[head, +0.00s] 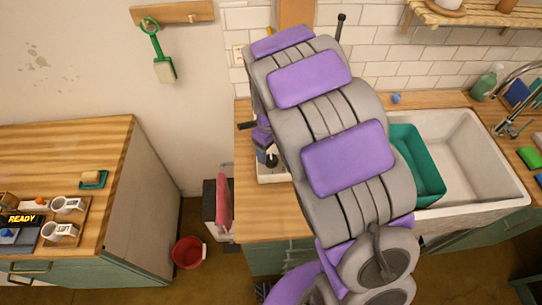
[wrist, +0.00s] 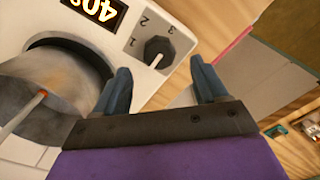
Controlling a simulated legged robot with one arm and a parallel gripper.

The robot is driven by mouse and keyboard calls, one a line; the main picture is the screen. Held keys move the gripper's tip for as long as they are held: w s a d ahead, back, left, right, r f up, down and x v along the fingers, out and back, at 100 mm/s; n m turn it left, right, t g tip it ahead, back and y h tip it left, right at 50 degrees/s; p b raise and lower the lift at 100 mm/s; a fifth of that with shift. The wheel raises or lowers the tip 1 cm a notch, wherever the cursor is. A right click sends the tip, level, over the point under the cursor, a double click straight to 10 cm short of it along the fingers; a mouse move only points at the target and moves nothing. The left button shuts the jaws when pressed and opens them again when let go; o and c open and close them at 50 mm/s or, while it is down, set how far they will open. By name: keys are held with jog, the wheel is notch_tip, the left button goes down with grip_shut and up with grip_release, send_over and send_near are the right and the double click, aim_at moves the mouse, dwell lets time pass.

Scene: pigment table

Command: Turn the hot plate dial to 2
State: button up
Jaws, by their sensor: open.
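In the wrist view, the dark round dial (wrist: 158,51) sits on the white face of the hot plate (wrist: 112,47). The marks 1, 2 and 3 are printed around it; I cannot clearly tell which one it points to. A lit display reading about 40 is beside it, cut by the frame edge. My gripper (wrist: 161,72) is open, its two blue-grey fingers apart, with the dial showing beyond and between the tips. No contact with the dial is visible. In the head view, my arm hides most of the hot plate; a pale part (head: 268,177) shows beside it.
A round grey vessel (wrist: 50,95) with a thin red-tipped rod stands on the hot plate. In the head view, a sink (head: 465,150) with a green tub (head: 428,165) is right of my arm. A side counter (head: 75,140) with labelled mugs is at left.

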aim_at(271, 158)
jog(key=f, duration=0.3)
jog(key=shift+a+f, duration=0.2)
jog(key=shift+f, duration=0.15)
jog(key=shift+d+f, duration=0.2)
jog(key=shift+d, duration=0.35)
jog(key=shift+a, duration=0.45)
jog(key=c, duration=0.5)
jog(key=shift+d+f, duration=0.1)
jog(key=shift+d, duration=0.05)
jog(key=c, duration=0.5)
jog(key=shift+c, duration=0.2)
